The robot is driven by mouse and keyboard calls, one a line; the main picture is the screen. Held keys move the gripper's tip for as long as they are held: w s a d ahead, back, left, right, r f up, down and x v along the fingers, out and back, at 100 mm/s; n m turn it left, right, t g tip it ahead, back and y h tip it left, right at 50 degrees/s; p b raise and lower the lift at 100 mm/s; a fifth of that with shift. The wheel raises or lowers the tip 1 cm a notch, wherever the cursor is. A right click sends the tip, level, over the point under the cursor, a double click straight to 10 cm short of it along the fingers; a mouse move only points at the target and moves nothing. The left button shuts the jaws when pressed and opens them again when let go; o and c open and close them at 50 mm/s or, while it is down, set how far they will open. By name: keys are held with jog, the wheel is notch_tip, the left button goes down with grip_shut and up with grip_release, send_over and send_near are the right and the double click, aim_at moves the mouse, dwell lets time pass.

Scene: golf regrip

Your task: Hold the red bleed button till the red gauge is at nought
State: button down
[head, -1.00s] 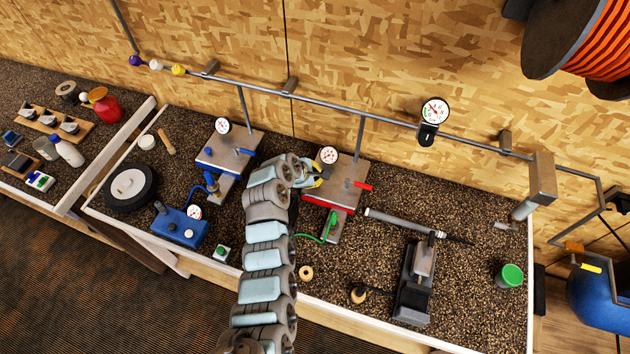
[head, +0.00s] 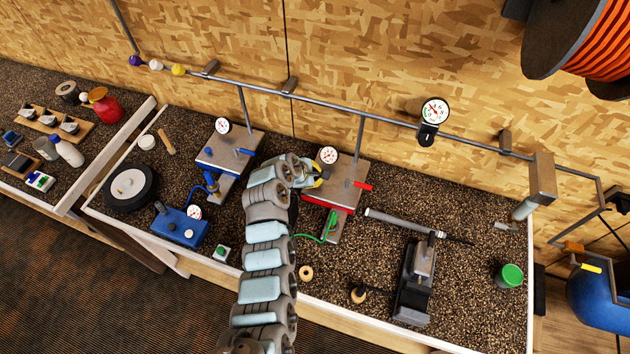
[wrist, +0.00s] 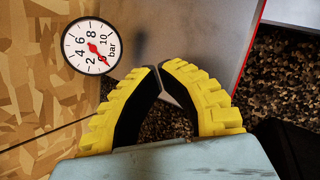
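The red-trimmed station (head: 345,180) has a grey top with a red front edge and a red lever (head: 362,186). Its round white gauge (head: 328,155) stands at its back left. In the wrist view the gauge (wrist: 91,46) is large at the upper left, with its red needle pointing down-right, at or very near nought. My gripper (head: 325,173) is at the station's left part, beside the gauge. In the wrist view my gripper (wrist: 160,68) has its yellow-backed fingers brought together at the tips over the grey plate. No red button shows; whether the tips touch it cannot be told.
A blue-trimmed station (head: 230,150) stands to the left. A wall gauge (head: 434,111) is on the pipe behind. A grey shaft (head: 400,222) and a black clamp (head: 414,283) lie to the right. A green hose (head: 310,239) runs below the red station.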

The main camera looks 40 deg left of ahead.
jog(key=shift+r, duration=0.1)
jog(key=shift+r+p, duration=0.8)
jog(key=shift+r, duration=0.05)
jog(key=shift+r+p, duration=1.9)
jog(key=shift+r, duration=0.65)
jog(key=shift+f, duration=0.1)
